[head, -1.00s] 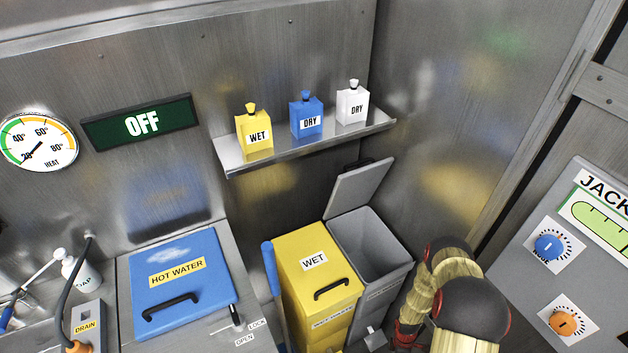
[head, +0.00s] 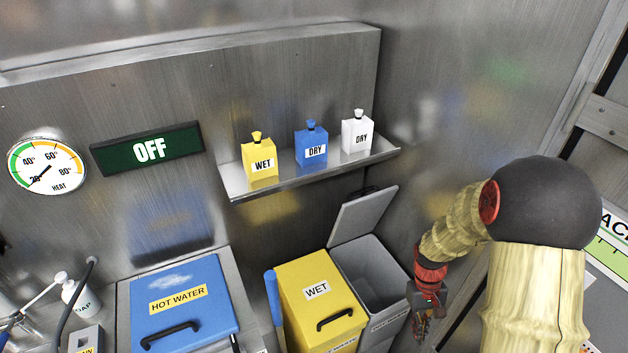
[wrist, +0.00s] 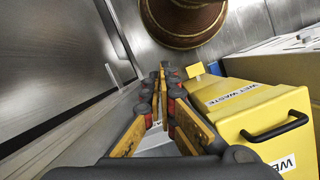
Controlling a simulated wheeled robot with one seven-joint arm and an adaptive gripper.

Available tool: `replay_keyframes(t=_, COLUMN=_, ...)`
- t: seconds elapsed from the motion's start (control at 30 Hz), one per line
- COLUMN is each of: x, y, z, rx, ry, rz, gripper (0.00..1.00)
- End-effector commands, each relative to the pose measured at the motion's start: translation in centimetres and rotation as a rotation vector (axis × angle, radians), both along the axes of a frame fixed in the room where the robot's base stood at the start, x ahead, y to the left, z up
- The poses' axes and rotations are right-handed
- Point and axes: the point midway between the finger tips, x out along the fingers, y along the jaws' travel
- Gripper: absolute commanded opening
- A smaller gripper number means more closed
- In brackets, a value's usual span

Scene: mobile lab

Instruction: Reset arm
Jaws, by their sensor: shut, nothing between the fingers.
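My gripper (head: 424,322) hangs at the end of my raised arm, to the right of the open grey bin in the head view. In the wrist view my gripper (wrist: 165,85) has its fingers together with nothing between them. It points past the yellow wet waste bin (wrist: 245,108), which lies to its right. My arm's large elbow fills the right of the head view and covers part of the jack panel.
A yellow wet bin (head: 317,297) stands beside the grey bin (head: 376,280), whose lid is up. A shelf (head: 310,173) holds yellow, blue and white containers. The blue hot water lid (head: 186,315) is closed. The jack panel (head: 608,245) is at the far right.

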Motion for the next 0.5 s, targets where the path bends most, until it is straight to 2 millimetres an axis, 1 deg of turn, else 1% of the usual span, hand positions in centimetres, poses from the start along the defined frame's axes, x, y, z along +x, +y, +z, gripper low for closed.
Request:
replay_keyframes(t=0.03, x=-0.1, y=0.7, z=2.5, rx=-0.010, ry=-0.030, rz=-0.025, gripper=0.00)
replay_keyframes(t=0.2, x=-1.4, y=3.0, z=9.0, rx=-0.028, ry=-0.111, rz=-0.101, gripper=0.00)
replay_keyframes(t=0.3, x=-2.4, y=4.4, z=12.4, rx=-0.030, ry=-0.168, rz=-0.133, gripper=0.00)
replay_keyframes(t=0.5, x=-4.7, y=7.0, z=18.3, rx=-0.021, ry=-0.297, rz=-0.152, gripper=0.00)
